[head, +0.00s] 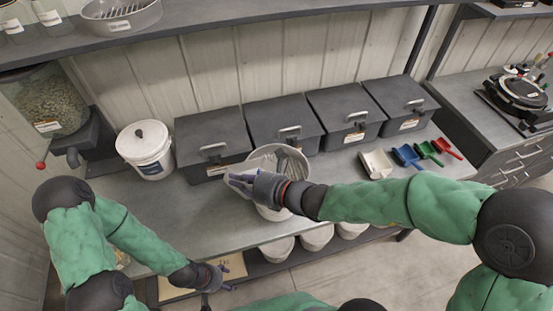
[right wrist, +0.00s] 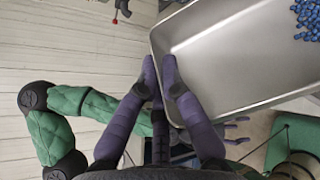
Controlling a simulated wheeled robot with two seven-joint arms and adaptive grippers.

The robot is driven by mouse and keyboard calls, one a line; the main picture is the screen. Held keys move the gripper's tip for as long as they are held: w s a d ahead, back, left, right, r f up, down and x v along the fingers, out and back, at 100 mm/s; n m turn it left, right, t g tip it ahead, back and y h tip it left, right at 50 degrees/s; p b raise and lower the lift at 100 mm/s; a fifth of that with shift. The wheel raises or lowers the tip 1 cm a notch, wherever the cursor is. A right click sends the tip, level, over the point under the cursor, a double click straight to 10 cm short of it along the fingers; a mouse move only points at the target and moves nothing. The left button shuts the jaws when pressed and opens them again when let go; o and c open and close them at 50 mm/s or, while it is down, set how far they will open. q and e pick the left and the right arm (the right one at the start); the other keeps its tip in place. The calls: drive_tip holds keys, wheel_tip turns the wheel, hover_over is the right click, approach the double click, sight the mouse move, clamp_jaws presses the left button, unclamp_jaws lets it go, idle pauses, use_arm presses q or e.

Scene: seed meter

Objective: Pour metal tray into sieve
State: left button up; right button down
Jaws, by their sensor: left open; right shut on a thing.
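My right gripper (right wrist: 160,66) is shut on the rim of the metal tray (right wrist: 215,65), which fills much of the right wrist view. The tray is shiny and rectangular, with blue grains (right wrist: 309,18) in its far corner. In the head view my right gripper (head: 232,182) is beside and partly in front of a pale round vessel (head: 258,157) on the bench, which seems to be the sieve. The gripper and arm hide part of it, and the tray is hard to make out there. My left gripper (head: 222,279) is open and empty, low at the bench's front.
Several dark lidded bins (head: 212,137) line the back. A white lidded bucket (head: 144,143) stands left. Scoops, including a blue one (head: 406,155), lie to the right. A shelf (head: 210,17) hangs above. The bench (head: 200,200) is clear left of the vessel.

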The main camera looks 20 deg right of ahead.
drive_tip(key=shift+w+d+r+m+y+p, duration=0.3)
drive_tip(key=shift+w+d+m+p, duration=0.1)
drive_tip(key=shift+p, duration=0.4)
drive_tip(key=d+r+p, duration=0.1)
drive_tip(key=w+r+m+p, duration=0.1)
drive_tip(key=p, duration=0.1)
drive_tip(key=shift+d+r+y+p, duration=0.25)
drive_tip(key=shift+d+y+p, duration=0.05)
drive_tip(key=shift+d+y, duration=0.1)
drive_tip(key=shift+w+d+r+m+y+p, duration=0.3)
drive_tip(key=shift+w+d+r+m+p, duration=0.15)
drive_tip(key=shift+d+r+m+p, duration=0.2)
drive_tip(key=shift+w+d+r+m+y+p, duration=0.3)
drive_tip(key=shift+w+d+r+m+p, duration=0.2)
drive_tip(key=shift+d, duration=0.25)
drive_tip(key=shift+w+d+r+m+y+p, duration=0.3)
drive_tip(key=shift+w+d+r+m+p, duration=0.15)
drive_tip(key=shift+d+m+p, duration=0.2)
drive_tip(key=shift+d+r, duration=0.1)
drive_tip(key=shift+d, duration=0.1)
drive_tip(key=shift+w+d+r, duration=0.1)
drive_tip(key=shift+w+d, duration=0.1)
drive_tip(key=shift+d, duration=0.05)
drive_tip(key=shift+w+d+m, duration=0.1)
drive_tip(key=shift+m, duration=0.2)
drive_tip(key=shift+w+d+r+m+y, duration=0.2)
drive_tip(key=shift+w+d+m+y, duration=0.1)
drive_tip(key=shift+d, duration=0.1)
